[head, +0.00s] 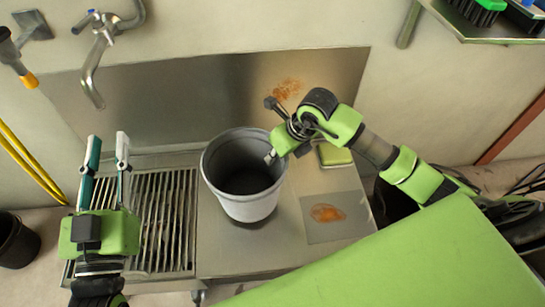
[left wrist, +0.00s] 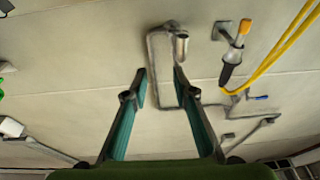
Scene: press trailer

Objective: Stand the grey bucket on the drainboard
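The grey bucket (head: 246,205) is upright and empty in the head view, over the flat steel top right of the slatted drainboard (head: 190,215). I cannot tell if its base touches the steel. My right gripper (head: 272,156) is at the bucket's right rim, with a fingertip over the inner wall. Its other finger is hidden, so its grip on the rim is unclear. My left gripper (head: 108,150) is open and empty over the drainboard's left side. Its two teal fingers stand apart in the left wrist view (left wrist: 160,85), with nothing between them.
A tap (head: 92,75) hangs from the wall above the drainboard. A green sponge (head: 335,154) lies behind the bucket's right side, and a plate with a rusty stain (head: 345,228) lies to its right. A dark bucket (head: 15,242) stands far left. The drainboard's slats are bare.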

